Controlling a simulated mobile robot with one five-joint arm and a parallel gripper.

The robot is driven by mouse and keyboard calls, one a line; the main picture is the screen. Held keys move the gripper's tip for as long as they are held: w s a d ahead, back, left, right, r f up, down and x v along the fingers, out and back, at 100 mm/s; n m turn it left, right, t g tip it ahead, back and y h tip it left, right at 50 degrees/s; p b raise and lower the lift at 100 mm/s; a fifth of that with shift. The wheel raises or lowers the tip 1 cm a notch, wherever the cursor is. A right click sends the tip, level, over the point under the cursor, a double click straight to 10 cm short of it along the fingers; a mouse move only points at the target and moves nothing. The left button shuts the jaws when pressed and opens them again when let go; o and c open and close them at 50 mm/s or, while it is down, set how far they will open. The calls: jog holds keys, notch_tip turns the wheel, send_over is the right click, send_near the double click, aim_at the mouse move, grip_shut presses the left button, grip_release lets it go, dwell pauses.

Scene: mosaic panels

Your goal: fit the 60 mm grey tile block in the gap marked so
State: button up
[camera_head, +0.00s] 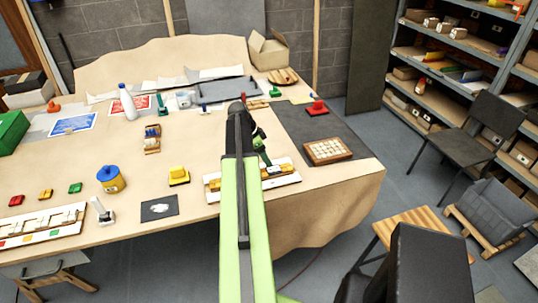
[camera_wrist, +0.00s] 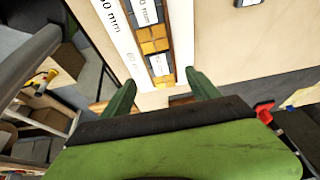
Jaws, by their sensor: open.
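A long white panel (camera_head: 290,179) with a row of orange-brown tiles lies near the table's front edge. In the wrist view the panel (camera_wrist: 122,42) carries printed millimetre marks, one reading about 60 mm. Orange tiles (camera_wrist: 153,40) alternate there with grey pieces (camera_wrist: 160,64) bearing white labels. I cannot tell which grey piece is the 60 mm block or whether a label marks a gap. My gripper (camera_head: 264,158) is over the panel, and my arm hides part of it. In the wrist view my gripper (camera_wrist: 158,80) has its dark green fingers apart, one on each side of the panel's near end, with nothing held.
A stool (camera_head: 410,225) stands off the table's front right.

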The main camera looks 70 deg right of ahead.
jog(key=p+v, duration=0.7)
jog(key=v, duration=0.2)
jog(key=shift+r, duration=0.3)
jog(key=shift+a, duration=0.1)
